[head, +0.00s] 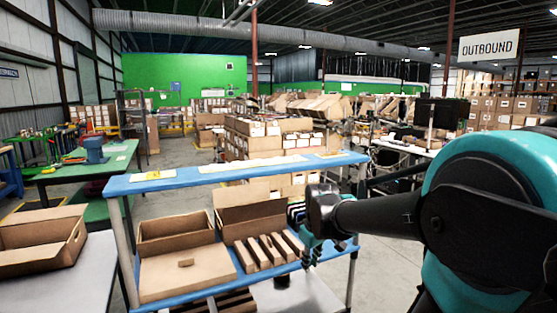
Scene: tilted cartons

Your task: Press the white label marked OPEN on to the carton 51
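My gripper (308,255) hangs from my arm at the right end of a blue two-level rack, beside the tilted cartons. It is small and dark here, and I cannot tell whether its fingers are open or hold anything. The tilted shelf bears an open brown carton (174,229) at the left, a flat-topped carton (186,272) in front of it, and a carton with a raised lid (248,212) at the right. I can read neither the number 51 on any carton nor a label marked OPEN.
The blue rack's upper shelf (222,173) runs above the cartons with pale and yellow sheets on it. Brown dividers or narrow boxes (268,250) stand near my gripper. Another open carton (40,242) sits on a grey table at the left. Floor shows clear right of the rack.

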